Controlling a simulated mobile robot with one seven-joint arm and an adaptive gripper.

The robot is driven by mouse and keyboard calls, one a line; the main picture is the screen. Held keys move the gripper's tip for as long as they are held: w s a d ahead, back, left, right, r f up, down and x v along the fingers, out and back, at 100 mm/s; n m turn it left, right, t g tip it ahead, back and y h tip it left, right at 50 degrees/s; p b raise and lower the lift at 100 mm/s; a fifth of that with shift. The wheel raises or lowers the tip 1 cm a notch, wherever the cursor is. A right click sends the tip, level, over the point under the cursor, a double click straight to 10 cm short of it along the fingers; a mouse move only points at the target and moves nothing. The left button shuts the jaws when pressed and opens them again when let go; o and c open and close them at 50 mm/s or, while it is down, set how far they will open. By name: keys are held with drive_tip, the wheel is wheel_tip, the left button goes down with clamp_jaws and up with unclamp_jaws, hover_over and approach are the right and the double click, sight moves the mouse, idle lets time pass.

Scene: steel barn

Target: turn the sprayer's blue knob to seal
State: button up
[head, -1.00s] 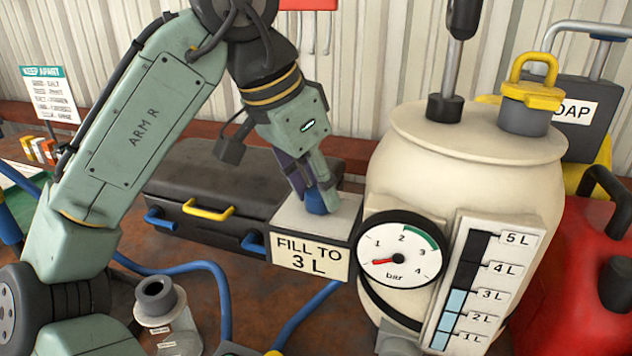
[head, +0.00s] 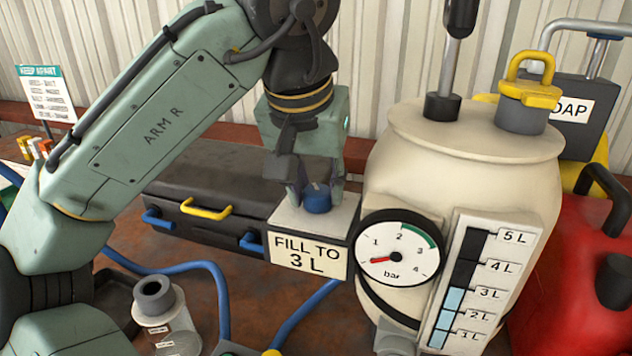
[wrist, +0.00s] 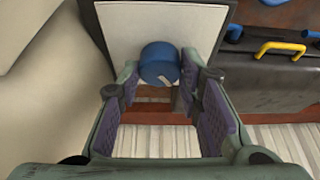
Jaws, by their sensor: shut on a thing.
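The blue knob (head: 317,198) sits on top of a white block (head: 287,217) labelled "FILL TO 3 L", beside the cream sprayer tank (head: 475,155). It is round with a pale pointer mark, which also shows on the knob in the wrist view (wrist: 158,62). My gripper (head: 315,188) comes down from above and is shut on the knob, one finger on each side. The wrist view shows my gripper's purple-padded fingers (wrist: 160,74) flanking the knob. The pressure gauge (head: 400,248) has its red needle near the low end.
The level scale (head: 470,285) is blue up to about 3 L. A dark case (head: 200,205) with a yellow handle lies behind the block. A red can (head: 580,250) stands at right. A small grey flask (head: 165,315) and blue hose (head: 215,285) are at front left.

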idle(0.4)
drive_tip(key=o, duration=1.2)
drive_tip(key=shift+c, duration=0.2)
drive_tip(key=shift+r, duration=0.1)
drive_tip(key=v, duration=1.2)
